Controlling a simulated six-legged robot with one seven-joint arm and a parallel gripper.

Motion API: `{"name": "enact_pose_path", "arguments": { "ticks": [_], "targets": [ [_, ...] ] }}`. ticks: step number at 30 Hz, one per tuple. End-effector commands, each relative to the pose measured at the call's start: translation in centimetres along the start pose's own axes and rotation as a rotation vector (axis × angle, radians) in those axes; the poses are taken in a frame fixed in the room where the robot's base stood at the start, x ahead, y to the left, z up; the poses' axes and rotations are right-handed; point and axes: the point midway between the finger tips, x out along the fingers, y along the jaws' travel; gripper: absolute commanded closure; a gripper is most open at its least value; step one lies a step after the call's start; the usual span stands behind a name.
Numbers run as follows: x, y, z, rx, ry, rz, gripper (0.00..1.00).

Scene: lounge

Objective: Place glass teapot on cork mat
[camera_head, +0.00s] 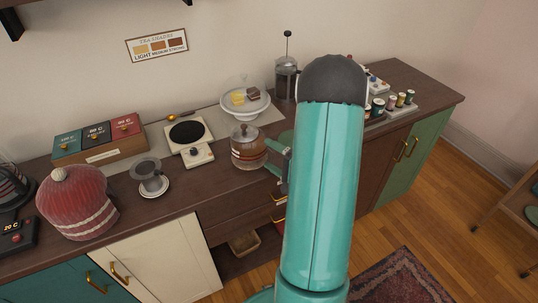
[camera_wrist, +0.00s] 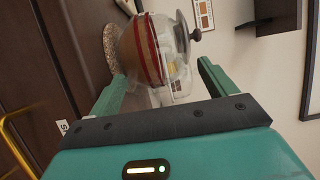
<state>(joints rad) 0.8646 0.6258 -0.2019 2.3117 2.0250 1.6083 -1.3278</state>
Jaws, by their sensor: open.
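The glass teapot (camera_head: 248,150) has a dark knob, amber contents and a reddish band, and stands upright on the sideboard. In the wrist view, which is turned sideways, the teapot (camera_wrist: 150,48) is just ahead of my gripper (camera_wrist: 162,72). The fingers are open and apart, with the clear handle side of the pot facing the gap between them. In the head view my gripper (camera_head: 279,154) is at the pot's right side. A speckled cork mat (camera_wrist: 111,46) shows at the pot's base in the wrist view; the pot appears to rest on it. My arm hides part of the counter.
A white cake stand (camera_head: 246,105) is behind the pot, and a French press (camera_head: 286,80) is farther right. A scale with a black disc (camera_head: 188,138) and a small cup on a saucer (camera_head: 150,178) are to the left. Small jars (camera_head: 391,102) stand at the right.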

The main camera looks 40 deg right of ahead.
Motion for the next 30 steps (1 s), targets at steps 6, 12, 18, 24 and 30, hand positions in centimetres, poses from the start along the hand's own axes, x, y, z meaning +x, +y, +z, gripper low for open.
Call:
{"name": "enact_pose_path", "arguments": {
  "ticks": [6,12,18,24,30],
  "targets": [
    [-4.8,0.0,-0.1,0.001,0.007,0.001,0.16],
    [-8.7,0.0,-0.1,0.002,0.005,0.001,0.16],
    [-10.4,0.0,0.0,0.000,0.001,0.000,0.16],
    [-10.4,-0.2,0.2,0.002,-0.011,0.001,0.16],
    [-6.5,-3.1,5.5,0.034,-0.251,0.050,0.16]
  ]
}}
